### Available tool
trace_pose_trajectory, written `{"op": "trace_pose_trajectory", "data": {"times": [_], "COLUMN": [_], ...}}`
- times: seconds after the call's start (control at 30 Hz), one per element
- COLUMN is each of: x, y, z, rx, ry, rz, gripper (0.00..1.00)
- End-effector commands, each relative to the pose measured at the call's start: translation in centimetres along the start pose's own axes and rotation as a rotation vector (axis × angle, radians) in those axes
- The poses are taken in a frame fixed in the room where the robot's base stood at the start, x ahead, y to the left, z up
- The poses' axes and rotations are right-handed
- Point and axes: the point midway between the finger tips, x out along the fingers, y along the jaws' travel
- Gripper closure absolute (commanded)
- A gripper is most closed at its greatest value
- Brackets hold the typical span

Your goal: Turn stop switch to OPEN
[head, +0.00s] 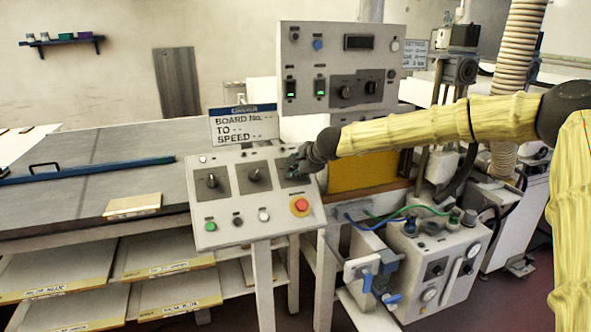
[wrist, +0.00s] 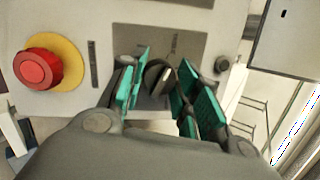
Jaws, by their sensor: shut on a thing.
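The rotary switch (wrist: 158,77) is a black knob with a white pointer line on a dark grey plate (wrist: 190,42). The lettering on the plate is too blurred to read. My gripper (wrist: 163,84) has its green-padded fingers on either side of the knob and is shut on it. In the head view, my gripper (head: 299,164) is at the upper right of the sloping control panel (head: 240,221), over the rightmost of its rotary switches. There the knob is hidden behind my gripper.
A red stop button on a yellow collar (head: 300,205) is close to the gripped switch. Two other rotary switches (head: 212,181) (head: 254,175) are to its left. A sign (head: 243,123) and an upright panel (head: 296,72) stand behind. A wide table (head: 95,195) is at left.

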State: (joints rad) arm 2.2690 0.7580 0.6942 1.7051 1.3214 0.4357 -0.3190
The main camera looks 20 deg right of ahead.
Motion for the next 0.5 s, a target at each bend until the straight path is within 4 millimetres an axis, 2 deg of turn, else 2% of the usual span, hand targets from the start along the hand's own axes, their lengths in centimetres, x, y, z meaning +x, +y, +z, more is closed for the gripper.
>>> {"op": "trace_pose_trajectory", "data": {"times": [0.27, 0.5], "x": [0.24, 0.36], "y": [0.28, 0.40], "z": [-0.08, -0.07], "rx": [0.093, 0.271], "ry": [0.005, 0.015], "rz": [-0.020, -0.057], "gripper": [0.92, 0.92]}}
